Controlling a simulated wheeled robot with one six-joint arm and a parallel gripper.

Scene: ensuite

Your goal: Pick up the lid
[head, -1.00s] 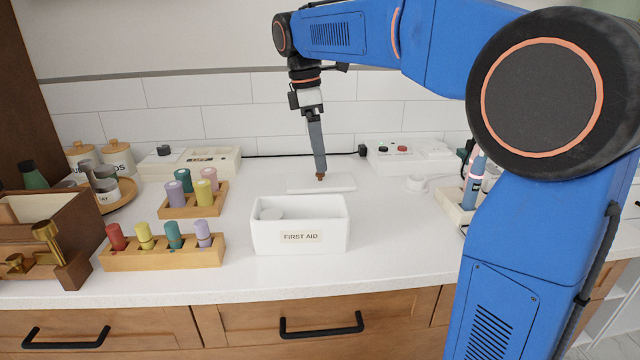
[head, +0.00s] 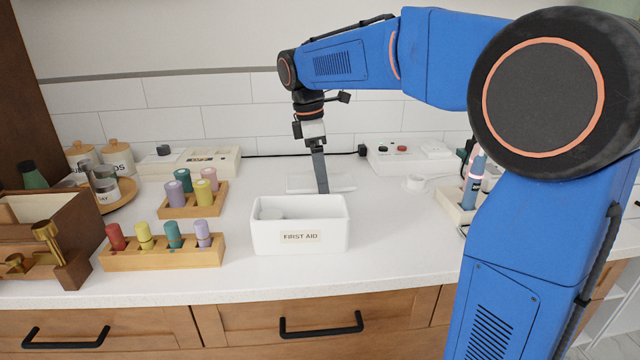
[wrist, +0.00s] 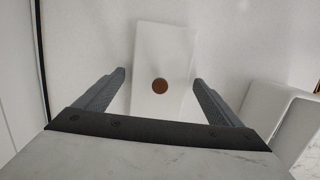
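The lid (head: 298,186) is a flat white slab lying on the counter behind the white FIRST AID box (head: 300,238). In the wrist view the lid (wrist: 163,45) has a round brown knob (wrist: 159,86) in its middle. My gripper (head: 322,190) points down over the lid and hides the knob in the head view. In the wrist view my gripper (wrist: 159,78) is open, with one finger on each side of the knob and clear gaps to both. Nothing is held.
The open box's corner (wrist: 285,115) shows at the right of the wrist view. Wooden racks with coloured pegs (head: 165,250) stand to the left. A white power strip (head: 410,157) and cable lie at the back right. Counter between the lid and right-hand tray is mostly clear.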

